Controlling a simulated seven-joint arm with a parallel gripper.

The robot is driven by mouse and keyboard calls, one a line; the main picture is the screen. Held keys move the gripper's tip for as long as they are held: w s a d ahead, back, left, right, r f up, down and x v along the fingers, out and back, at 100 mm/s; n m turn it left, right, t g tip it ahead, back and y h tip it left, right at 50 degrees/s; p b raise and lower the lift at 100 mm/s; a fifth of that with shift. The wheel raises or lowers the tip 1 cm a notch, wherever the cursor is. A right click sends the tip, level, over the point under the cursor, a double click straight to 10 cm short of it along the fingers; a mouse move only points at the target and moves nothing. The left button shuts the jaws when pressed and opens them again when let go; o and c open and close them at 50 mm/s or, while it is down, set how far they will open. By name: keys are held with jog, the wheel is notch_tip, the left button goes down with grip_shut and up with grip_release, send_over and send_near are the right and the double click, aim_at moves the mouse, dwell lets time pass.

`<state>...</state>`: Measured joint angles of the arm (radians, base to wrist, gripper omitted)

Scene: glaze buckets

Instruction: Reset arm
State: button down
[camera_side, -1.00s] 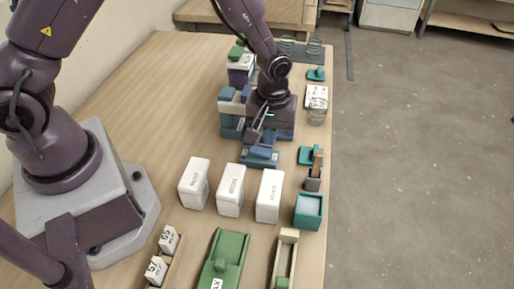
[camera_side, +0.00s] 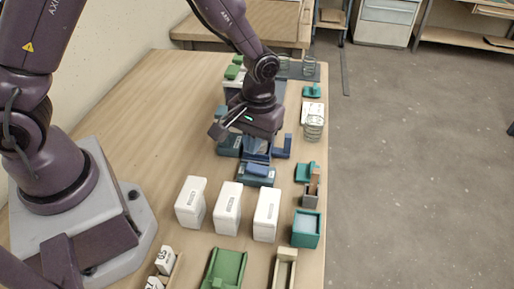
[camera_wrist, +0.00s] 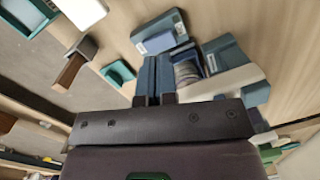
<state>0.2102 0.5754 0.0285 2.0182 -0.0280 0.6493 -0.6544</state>
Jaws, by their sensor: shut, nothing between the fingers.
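My gripper (camera_side: 257,152) points down over a cluster of blue and dark teal blocks or containers in the side view. In the wrist view its two blue-grey fingers (camera_wrist: 154,78) are side by side, closed, with nothing seen between them. A blue piece with a pale label (camera_wrist: 160,36) lies just ahead of the fingers, and blue and grey pieces (camera_wrist: 226,52) lie to their right. In the side view a low blue piece (camera_side: 256,173) sits in front of the gripper. My gripper hides part of the cluster; whether it touches any of it I cannot tell.
Three white containers (camera_side: 227,208) stand in a row in front. A teal open box (camera_side: 307,228), a green tray (camera_side: 224,268) and a beige tray (camera_side: 284,268) are near the front. Wire coils (camera_side: 313,125) stand at the right edge. The table's left middle (camera_side: 150,110) is clear.

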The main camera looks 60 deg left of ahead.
jog(key=s+a+r+m+t, duration=0.2)
jog(key=s+r, duration=0.5)
jog(key=r, duration=0.4)
jog(key=s+a+r+m+t, duration=0.3)
jog(key=s+r, duration=0.4)
jog(key=r, duration=0.5)
jog(key=shift+s+a+r+m+t, duration=0.35)
jog(key=shift+a+t, duration=0.4)
jog(key=shift+t, duration=0.15)
